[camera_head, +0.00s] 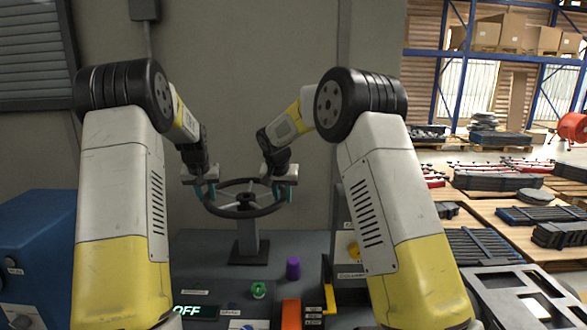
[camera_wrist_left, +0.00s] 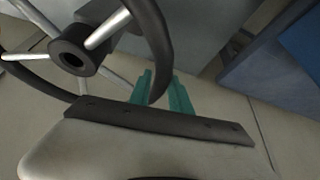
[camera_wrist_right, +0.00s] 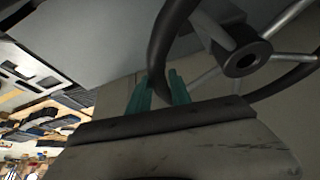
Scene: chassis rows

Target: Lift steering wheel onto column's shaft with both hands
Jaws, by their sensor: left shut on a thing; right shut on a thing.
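The black steering wheel (camera_head: 240,213) with silver spokes is roughly level above the grey column (camera_head: 245,240) on its dark square base. My left gripper (camera_head: 205,191) is shut on the left side of the rim, and my right gripper (camera_head: 285,191) on the right side. In the left wrist view, the wheel's rim (camera_wrist_left: 158,45) passes between the teal fingers (camera_wrist_left: 165,92). The right wrist view shows the rim (camera_wrist_right: 163,45) between the teal fingers (camera_wrist_right: 158,92) too. The hub's hole shows in both wrist views. The shaft is hidden, so I cannot tell whether the hub touches it.
On the bench in front stand a purple cylinder (camera_head: 293,268), a green ring-shaped part (camera_head: 259,290) and an orange block (camera_head: 291,313). A display (camera_head: 187,311) reads OFF. A blue box (camera_head: 38,255) stands at left. Tables with dark parts fill the right.

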